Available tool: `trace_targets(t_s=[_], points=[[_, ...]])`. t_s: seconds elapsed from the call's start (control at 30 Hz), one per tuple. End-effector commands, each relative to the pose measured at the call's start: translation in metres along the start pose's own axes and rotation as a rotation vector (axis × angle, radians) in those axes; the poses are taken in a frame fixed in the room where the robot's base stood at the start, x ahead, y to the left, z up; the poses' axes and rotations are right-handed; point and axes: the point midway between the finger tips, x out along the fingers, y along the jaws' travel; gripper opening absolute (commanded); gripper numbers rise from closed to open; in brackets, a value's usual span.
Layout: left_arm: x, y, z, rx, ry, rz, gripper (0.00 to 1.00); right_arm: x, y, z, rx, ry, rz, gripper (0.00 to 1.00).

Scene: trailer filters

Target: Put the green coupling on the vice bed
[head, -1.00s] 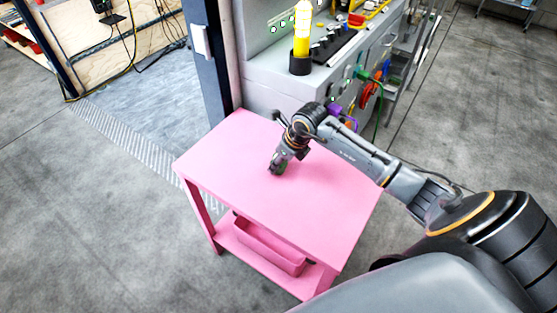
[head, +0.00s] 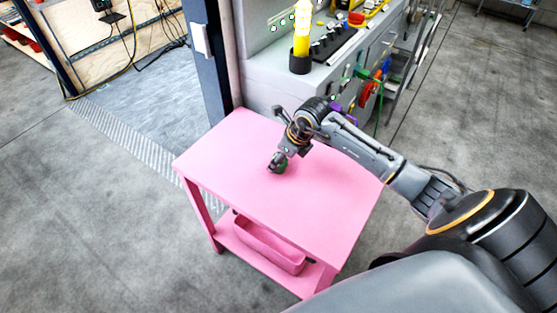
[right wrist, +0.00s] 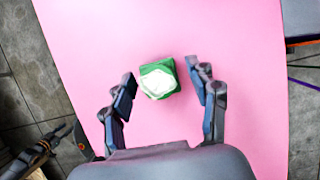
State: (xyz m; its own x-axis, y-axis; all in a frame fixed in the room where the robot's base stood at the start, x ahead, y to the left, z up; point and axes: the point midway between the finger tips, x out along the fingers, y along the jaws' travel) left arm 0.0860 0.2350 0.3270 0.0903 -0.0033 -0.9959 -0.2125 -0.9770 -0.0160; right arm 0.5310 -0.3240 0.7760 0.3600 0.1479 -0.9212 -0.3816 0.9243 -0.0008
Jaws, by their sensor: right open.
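The green coupling (right wrist: 158,79) stands on the pink table between the open fingers of my right gripper (right wrist: 163,95) in the right wrist view. It has a pale, whitish end face, and gaps show between it and both fingers. I cannot make out a vice bed in these frames.
The pink table (head: 232,145) is otherwise clear on top; a pink bin (head: 268,245) sits on its lower shelf. Behind it stands a grey workbench (head: 270,90) with a yellow cylinder (head: 302,30) on a black base. A dark post (head: 207,70) rises at the table's far left corner.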

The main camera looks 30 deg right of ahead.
Motion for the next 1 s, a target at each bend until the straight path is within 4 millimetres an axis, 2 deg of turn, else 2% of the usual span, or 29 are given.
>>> trace_targets(t_s=[0.2, 0.4, 0.5, 0.53, 0.67, 0.77, 1.0], points=[[0.002, 0.000, 0.000, 0.000, 0.000, 0.000, 0.40, -0.048, 0.000, -0.001, -0.005, 0.000, -0.003, 0.59], [0.004, 0.000, 0.000, 0.001, 0.000, 0.000, 0.40, -0.085, -0.001, 0.000, -0.003, 0.000, -0.003, 0.59], [0.004, 0.000, 0.000, 0.001, 0.001, 0.000, 0.40, -0.097, -0.001, 0.000, -0.001, 0.001, -0.002, 0.59], [0.004, 0.000, 0.000, 0.001, 0.001, 0.000, 0.40, -0.099, 0.000, 0.000, -0.002, 0.001, -0.002, 0.64], [0.005, 0.001, 0.000, 0.001, 0.001, 0.001, 0.40, -0.103, 0.001, 0.002, -0.055, 0.013, 0.006, 0.64], [0.006, 0.001, 0.000, 0.001, 0.001, 0.001, 0.40, -0.099, 0.003, 0.009, -0.215, 0.048, 0.027, 0.64], [0.009, 0.001, 0.001, 0.001, 0.001, 0.001, 0.40, -0.095, 0.007, 0.033, -0.900, 0.189, 0.141, 0.64]])
